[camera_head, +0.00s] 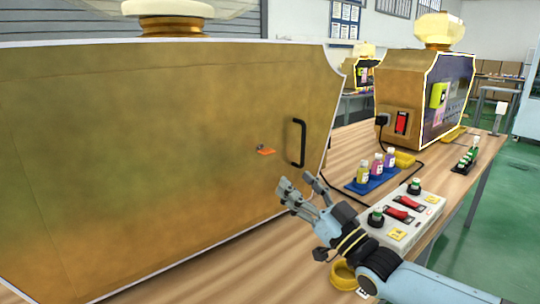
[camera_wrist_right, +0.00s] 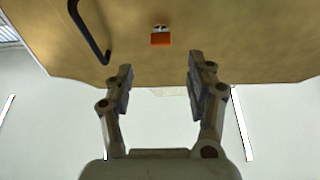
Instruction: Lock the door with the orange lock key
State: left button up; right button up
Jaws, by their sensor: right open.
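The orange lock key (camera_head: 266,152) sits in a lock on the large golden door (camera_head: 150,130), left of the black handle (camera_head: 298,143). In the right wrist view the orange key (camera_wrist_right: 161,39) shows ahead of the fingers, and the black handle (camera_wrist_right: 88,30) is at the upper left. My right gripper (camera_head: 297,190) is open and empty, below and a little right of the key, apart from it. In the right wrist view its two fingers (camera_wrist_right: 160,82) are spread apart. The door looks closed. My left gripper is not in view.
A control box with red switches and green buttons (camera_head: 405,216) stands on the wooden table (camera_head: 250,260) beside my right arm. Small perfume bottles stand in a blue holder (camera_head: 371,183) behind it. A yellow ring (camera_head: 343,274) lies near my arm. A second golden machine (camera_head: 415,85) is farther back.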

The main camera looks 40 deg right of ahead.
aim_at(269, 154)
jog(key=x, duration=1)
jog(key=shift+w+a, duration=0.1)
jog(key=shift+w, duration=0.1)
jog(key=c, duration=1.1)
jog(key=shift+c, duration=0.2)
